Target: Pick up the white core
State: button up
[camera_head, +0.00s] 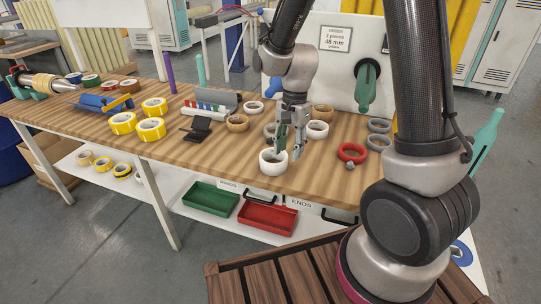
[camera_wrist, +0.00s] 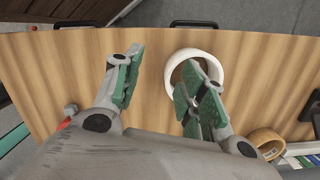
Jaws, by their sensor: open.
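The white core (camera_head: 273,167) is a thick white ring lying flat near the front edge of the wooden table. It also shows in the wrist view (camera_wrist: 174,66), upper middle, its lower part hidden behind one finger. My gripper (camera_head: 289,142) hangs just above the table at the core, fingers pointing down. In the wrist view my gripper (camera_wrist: 160,85) is open, its two green-padded fingers well apart. The right finger overlaps the core's opening and rim; the left finger is over bare wood to the left. I cannot tell whether a finger touches the core.
A red ring (camera_head: 352,153) and grey rings (camera_head: 379,126) lie to the right. A paler ring (camera_head: 318,129) and a brown roll (camera_head: 238,123) lie behind. A black stand (camera_head: 197,130) and yellow tape rolls (camera_head: 151,129) are to the left. Bare wood lies left of the core.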

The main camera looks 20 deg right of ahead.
aim_at(279, 174)
jog(key=w+m, duration=0.1)
jog(key=m, duration=0.2)
jog(key=shift+w+a+r+t, duration=0.15)
jog(key=shift+w+a+t, duration=0.05)
jog(key=shift+w+t, duration=0.2)
jog(key=shift+m, duration=0.3)
jog(key=f, duration=0.2)
jog(key=a+f, duration=0.1)
jog(key=f, duration=0.4)
jog(key=shift+s+a+f, duration=0.1)
jog(key=shift+a+f, duration=0.1)
jog(key=shift+f, duration=0.15)
grip_shut()
